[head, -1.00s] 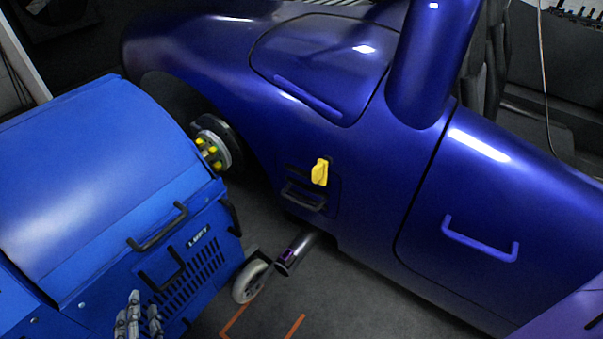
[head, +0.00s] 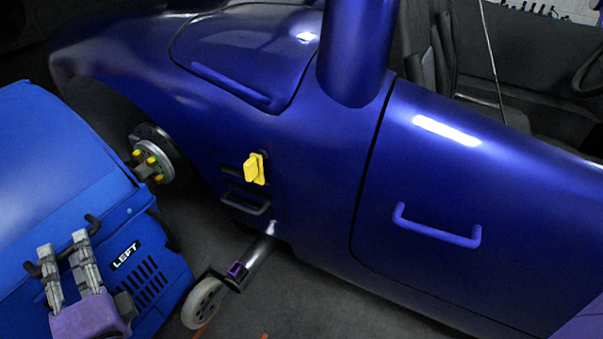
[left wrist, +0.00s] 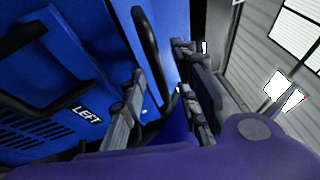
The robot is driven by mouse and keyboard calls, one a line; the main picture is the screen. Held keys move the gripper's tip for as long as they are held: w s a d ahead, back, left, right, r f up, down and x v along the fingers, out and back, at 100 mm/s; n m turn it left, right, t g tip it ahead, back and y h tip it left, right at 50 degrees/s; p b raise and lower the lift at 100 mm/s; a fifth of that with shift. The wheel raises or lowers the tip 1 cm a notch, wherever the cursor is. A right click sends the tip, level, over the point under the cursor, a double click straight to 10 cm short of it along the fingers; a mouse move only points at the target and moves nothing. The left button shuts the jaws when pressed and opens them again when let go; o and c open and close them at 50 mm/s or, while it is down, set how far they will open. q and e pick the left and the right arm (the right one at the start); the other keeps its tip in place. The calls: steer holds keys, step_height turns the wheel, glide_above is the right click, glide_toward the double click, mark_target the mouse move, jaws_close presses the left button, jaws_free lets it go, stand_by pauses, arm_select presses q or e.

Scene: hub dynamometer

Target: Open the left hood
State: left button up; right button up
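The blue dynamometer unit marked LEFT (head: 125,255) stands at the left of the head view, its rounded blue hood (head: 60,170) down. A black bar handle (head: 93,222) sits on the hood's front edge; it also shows in the left wrist view (left wrist: 148,45). My left gripper (head: 63,246), purple with grey fingers, is at this handle. Its fingers (left wrist: 162,62) are apart, with the bar seen between them in the wrist view; I cannot tell whether they touch it. They hide the handle's middle in the head view. My right gripper is not in view.
A dark blue car (head: 300,150) fills the middle and right, with a yellow latch (head: 255,168) and a door handle (head: 437,228). A wheel hub (head: 150,158) and a caster wheel (head: 203,302) are close to the unit. A lower black handle (left wrist: 20,45) is on the unit's front.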

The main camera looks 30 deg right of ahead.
arm_select(q)
steer(key=shift+x, duration=0.95)
jaws_close()
